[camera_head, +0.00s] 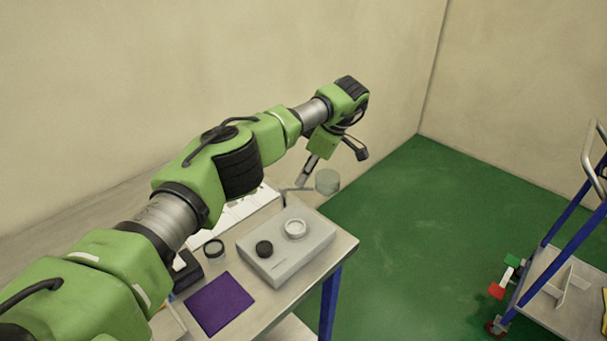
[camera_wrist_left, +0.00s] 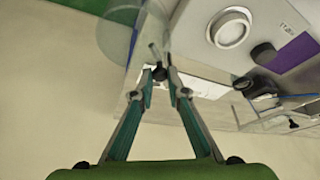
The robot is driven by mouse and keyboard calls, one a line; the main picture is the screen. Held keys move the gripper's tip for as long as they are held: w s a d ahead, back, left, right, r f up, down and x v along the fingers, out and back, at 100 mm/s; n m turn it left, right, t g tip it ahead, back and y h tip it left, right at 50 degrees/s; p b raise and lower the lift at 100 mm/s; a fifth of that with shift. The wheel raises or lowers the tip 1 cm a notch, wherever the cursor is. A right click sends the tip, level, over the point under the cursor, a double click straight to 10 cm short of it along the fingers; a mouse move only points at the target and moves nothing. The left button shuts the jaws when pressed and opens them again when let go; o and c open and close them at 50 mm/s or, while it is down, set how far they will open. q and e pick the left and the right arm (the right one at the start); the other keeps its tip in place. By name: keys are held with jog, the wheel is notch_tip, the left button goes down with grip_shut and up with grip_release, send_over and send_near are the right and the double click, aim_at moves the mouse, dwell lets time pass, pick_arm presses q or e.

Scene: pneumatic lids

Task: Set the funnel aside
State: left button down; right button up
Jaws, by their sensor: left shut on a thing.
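The funnel (camera_head: 327,182) is a pale, see-through cup shape just beyond the far right corner of the work table in the head view. In the left wrist view the funnel (camera_wrist_left: 117,38) is a faint clear cone ahead of the fingers. My left gripper (camera_head: 303,184) is above the table's far end, beside the funnel. In the wrist view its fingers (camera_wrist_left: 160,87) converge on a small dark piece by the clear cone, likely the funnel's handle. The exact contact is small and blurred. My right gripper is in neither view.
The table holds a grey box (camera_head: 290,262) with a white ring (camera_head: 295,228) and black knob (camera_head: 264,249), a dark-lidded jar (camera_head: 215,251) and a purple mat (camera_head: 219,303). A wall stands behind. A blue-framed cart (camera_head: 548,290) is at right; green floor (camera_head: 420,235) between is clear.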

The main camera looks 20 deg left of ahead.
pick_arm(q)
jog(key=c, duration=2)
grip_release()
jog(key=v, duration=1.2)
